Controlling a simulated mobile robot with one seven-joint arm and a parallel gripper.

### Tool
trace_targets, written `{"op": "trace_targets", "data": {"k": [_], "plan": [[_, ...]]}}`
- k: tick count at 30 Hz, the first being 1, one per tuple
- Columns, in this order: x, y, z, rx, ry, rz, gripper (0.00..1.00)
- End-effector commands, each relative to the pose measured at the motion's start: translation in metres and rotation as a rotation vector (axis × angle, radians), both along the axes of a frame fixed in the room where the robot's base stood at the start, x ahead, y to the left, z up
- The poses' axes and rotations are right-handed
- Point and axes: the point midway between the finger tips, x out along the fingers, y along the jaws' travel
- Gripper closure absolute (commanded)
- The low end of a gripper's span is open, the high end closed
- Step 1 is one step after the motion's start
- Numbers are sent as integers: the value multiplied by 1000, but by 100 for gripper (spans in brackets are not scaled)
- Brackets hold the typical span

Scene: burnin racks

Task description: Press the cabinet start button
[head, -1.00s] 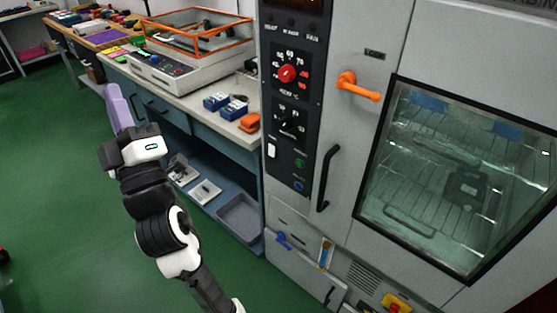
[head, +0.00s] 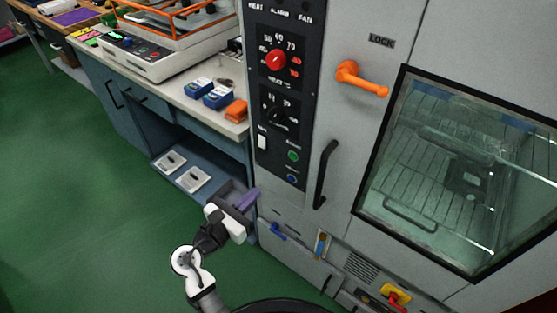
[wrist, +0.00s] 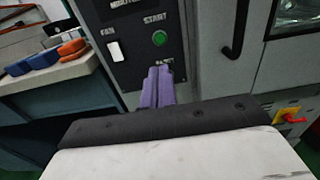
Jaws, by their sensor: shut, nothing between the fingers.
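The cabinet's black control panel (head: 282,100) carries the green start button (head: 293,155), with a blue button (head: 292,179) below it. In the wrist view the green start button (wrist: 159,38) sits under the START label. My gripper (head: 252,197) is low and to the left of the panel in the head view, its purple fingers pointing toward the cabinet. In the wrist view its closed fingers (wrist: 158,84) lie just below the start button in the picture and hide the lower blue button. The fingers are shut and empty. Contact with the panel cannot be told.
A white rocker switch (wrist: 115,51) is left of the start button. A black door handle (head: 326,174) and an orange lock lever (head: 361,79) stick out to the right. The bench (head: 205,107) with blue blocks stands left of the cabinet.

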Motion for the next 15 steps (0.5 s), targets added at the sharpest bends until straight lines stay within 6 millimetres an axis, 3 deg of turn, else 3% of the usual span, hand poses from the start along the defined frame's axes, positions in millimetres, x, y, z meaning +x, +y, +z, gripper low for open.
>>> {"op": "trace_targets", "data": {"k": [10, 15], "plan": [[3, -2, 1, 3, -1, 1, 100], [20, -14, 2, 3, -2, -1, 100]]}}
